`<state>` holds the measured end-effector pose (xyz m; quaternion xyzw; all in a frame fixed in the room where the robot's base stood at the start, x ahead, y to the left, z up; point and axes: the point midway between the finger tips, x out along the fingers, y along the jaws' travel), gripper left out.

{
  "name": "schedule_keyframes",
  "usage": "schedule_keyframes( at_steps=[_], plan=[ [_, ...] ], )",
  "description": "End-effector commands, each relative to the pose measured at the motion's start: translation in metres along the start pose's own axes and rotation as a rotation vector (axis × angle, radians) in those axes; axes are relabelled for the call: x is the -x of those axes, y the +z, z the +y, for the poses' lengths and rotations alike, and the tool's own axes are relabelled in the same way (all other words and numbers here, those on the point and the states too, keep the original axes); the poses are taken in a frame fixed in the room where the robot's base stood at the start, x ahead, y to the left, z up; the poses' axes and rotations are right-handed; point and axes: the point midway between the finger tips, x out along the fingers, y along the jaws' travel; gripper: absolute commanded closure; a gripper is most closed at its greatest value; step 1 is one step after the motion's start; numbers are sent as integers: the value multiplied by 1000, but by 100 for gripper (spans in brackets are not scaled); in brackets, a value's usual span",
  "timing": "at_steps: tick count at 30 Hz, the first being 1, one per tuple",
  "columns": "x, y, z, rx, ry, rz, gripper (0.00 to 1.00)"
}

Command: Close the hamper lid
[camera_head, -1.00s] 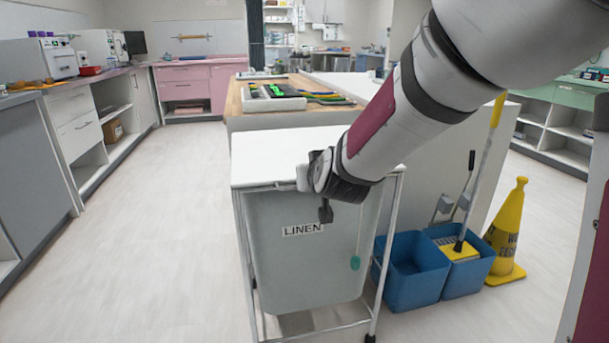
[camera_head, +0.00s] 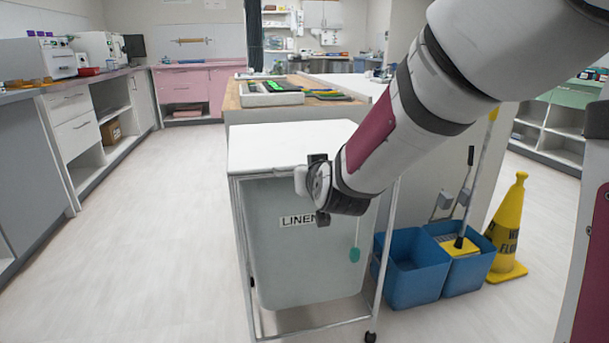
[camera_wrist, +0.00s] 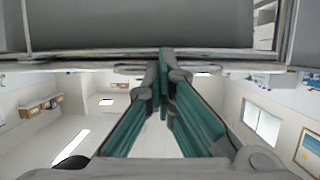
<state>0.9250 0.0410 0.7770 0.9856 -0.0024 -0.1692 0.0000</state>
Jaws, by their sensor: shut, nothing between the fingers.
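The linen hamper (camera_head: 300,262) is a pale grey bin with a LINEN label in a thin metal frame. Its white lid (camera_head: 275,146) lies across the top and looks about flat. I cannot tell whether it sits fully down. My gripper (camera_head: 321,218) is at the hamper's front, just below the lid's front edge, and covers the end of the label. In the wrist view my gripper (camera_wrist: 165,62) shows teal-lined fingers that meet at the tips with nothing between them. Their tips are close to a pale rim below a grey panel. Contact is unclear.
Blue mop buckets (camera_head: 412,275) and a yellow wet-floor cone (camera_head: 508,230) stand right of the hamper. A wooden-topped counter (camera_head: 235,103) with a tray is behind it. Grey cabinets (camera_head: 30,140) line the left. The floor (camera_head: 150,240) between is clear.

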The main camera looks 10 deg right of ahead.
Motion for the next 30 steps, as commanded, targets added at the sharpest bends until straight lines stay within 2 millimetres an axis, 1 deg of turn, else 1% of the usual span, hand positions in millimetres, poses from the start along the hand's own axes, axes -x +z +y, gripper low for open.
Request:
schedule_keyframes(
  at_steps=[1, 5, 8, 11, 24, 30],
  plan=[
    [-2, 18, 0, -1, -4, -41, 100],
    [0, 17, 0, -1, -4, -40, 100],
    [6, 16, -1, 0, -4, -38, 100],
    [18, 13, -1, 1, -4, -31, 100],
    [92, 1, 0, 1, -1, -3, 100],
    [113, -1, 0, 0, 0, 1, 100]
  ],
)
